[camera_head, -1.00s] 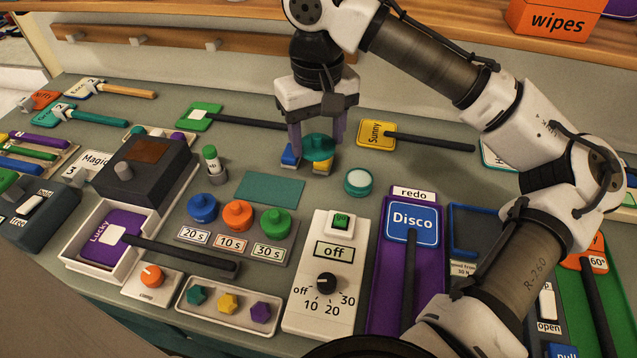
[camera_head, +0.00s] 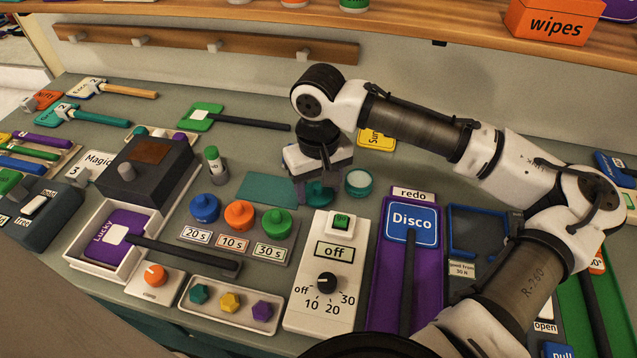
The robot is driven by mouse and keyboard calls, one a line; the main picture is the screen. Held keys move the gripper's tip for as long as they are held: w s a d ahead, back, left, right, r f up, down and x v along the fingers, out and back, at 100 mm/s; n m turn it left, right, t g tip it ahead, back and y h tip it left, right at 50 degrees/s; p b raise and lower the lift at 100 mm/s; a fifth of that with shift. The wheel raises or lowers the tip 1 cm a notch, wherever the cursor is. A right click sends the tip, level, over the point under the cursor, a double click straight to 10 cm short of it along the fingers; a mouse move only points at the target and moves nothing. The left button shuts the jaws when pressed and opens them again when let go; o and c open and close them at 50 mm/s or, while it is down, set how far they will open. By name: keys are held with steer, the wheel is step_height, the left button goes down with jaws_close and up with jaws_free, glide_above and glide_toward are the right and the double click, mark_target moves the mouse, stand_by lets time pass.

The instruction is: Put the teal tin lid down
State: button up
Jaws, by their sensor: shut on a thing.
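My gripper (camera_head: 317,188) is shut on the teal tin lid (camera_head: 319,195), which sits low between its fingers. The fingers and wrist cover part of the lid. I cannot tell whether the lid touches the counter. A small round tin (camera_head: 359,182) with a teal rim and pale top stands just right of the gripper. A flat teal mat (camera_head: 262,188) lies just to the left, its right end close to the gripper.
A white switch box (camera_head: 325,264) marked "off" stands just in front of my gripper. Blue, orange and green (camera_head: 275,222) knobs are at front left. A purple panel with a "Disco" paddle (camera_head: 411,222) is at right. A green marker (camera_head: 213,163) stands left.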

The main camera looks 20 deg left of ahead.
mark_target(319, 187)
steer(key=shift+f, duration=0.55)
steer(key=o, duration=0.9)
steer(key=shift+o, duration=0.2)
step_height(319, 187, up, 13)
steer(key=b, duration=0.1)
